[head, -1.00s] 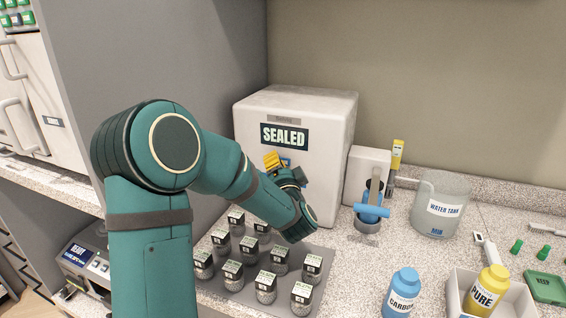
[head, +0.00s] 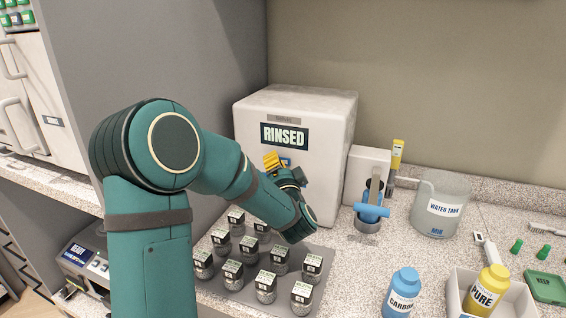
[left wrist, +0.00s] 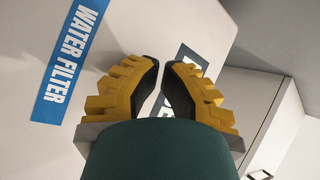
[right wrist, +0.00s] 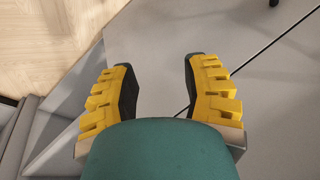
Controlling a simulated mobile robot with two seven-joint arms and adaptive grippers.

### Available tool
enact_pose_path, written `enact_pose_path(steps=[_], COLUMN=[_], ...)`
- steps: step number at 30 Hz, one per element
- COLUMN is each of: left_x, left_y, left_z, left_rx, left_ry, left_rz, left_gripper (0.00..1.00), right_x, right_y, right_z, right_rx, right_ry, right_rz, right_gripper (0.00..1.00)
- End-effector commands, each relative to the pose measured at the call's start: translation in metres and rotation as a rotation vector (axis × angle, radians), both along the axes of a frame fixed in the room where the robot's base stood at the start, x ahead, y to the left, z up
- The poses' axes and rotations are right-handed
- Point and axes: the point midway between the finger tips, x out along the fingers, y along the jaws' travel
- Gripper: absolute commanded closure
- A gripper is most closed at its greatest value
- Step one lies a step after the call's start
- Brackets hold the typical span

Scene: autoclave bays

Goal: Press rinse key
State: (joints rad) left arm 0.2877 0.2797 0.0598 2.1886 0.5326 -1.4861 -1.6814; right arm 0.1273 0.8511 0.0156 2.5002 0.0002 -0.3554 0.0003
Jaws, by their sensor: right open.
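The white machine (head: 330,110) stands against the wall with a dark display (head: 284,137) that reads RINSED. The rinse key itself cannot be made out; my left gripper covers the lower front. My left gripper (head: 273,160) is at the machine's front, below the display; contact cannot be told. In the left wrist view, its yellow fingers (left wrist: 162,64) are nearly together with nothing between them. A blue WATER FILTER label (left wrist: 72,55) and a partly hidden dark label (left wrist: 190,56) show there. My right gripper (right wrist: 156,72) is open and empty, over a grey surface.
A blue-handled device (head: 371,205), water tank (head: 440,208), blue CARBON bottle (head: 402,291) and yellow PURE bottle (head: 487,289) stand to the right.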

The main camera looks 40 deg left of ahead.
Motion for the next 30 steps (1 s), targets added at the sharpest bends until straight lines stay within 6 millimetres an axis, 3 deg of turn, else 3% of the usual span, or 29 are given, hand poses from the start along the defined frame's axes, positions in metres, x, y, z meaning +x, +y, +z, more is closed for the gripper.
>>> enact_pose_path(steps=[17,30], left_x=[-0.012,-0.049], left_y=[-0.004,-0.016], left_z=[0.000,0.000], left_rx=[0.000,0.000], left_ry=[0.000,-0.001], left_rz=[0.000,0.000], left_gripper=[1.00,1.00], right_x=[0.000,0.000], right_y=[0.000,0.000], right_z=[-0.002,-0.005], right_rx=[0.000,0.000], right_ry=[0.000,0.000], right_rz=[0.000,0.000], right_gripper=[0.53,0.53])
